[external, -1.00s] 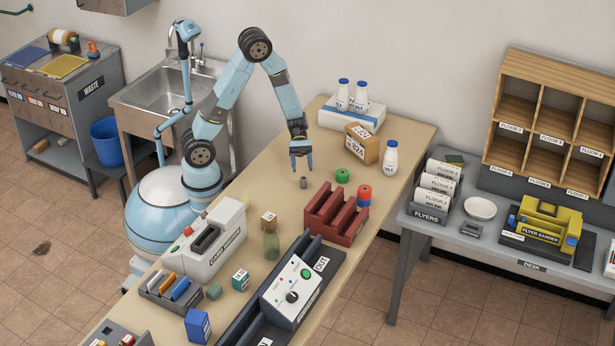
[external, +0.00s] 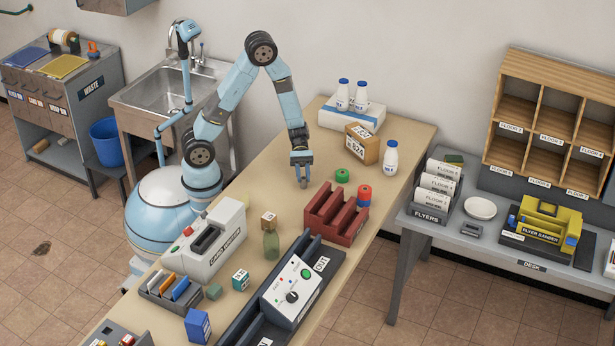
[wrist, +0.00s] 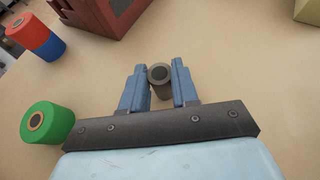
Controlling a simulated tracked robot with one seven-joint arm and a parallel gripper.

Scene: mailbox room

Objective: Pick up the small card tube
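The small card tube (external: 303,183) is a short dark grey cylinder standing upright on the table, left of the red rack. In the wrist view the tube (wrist: 160,76) shows its round hollow end between the fingertips. My gripper (external: 302,168) is pointing down, low over the table at the tube. Its two blue fingers stand apart, one on each side of the tube, in the wrist view (wrist: 160,88). The gaps between fingers and tube look very small, and I cannot see clear contact. The fingers partly hide the tube in the external view.
A green roll (external: 342,175) stands close by on the right. A red-and-blue stack (external: 363,196) and the dark red rack (external: 337,214) are nearby. A cardboard box (external: 362,144) and a bottle (external: 390,159) stand farther back. The table left of the tube is clear.

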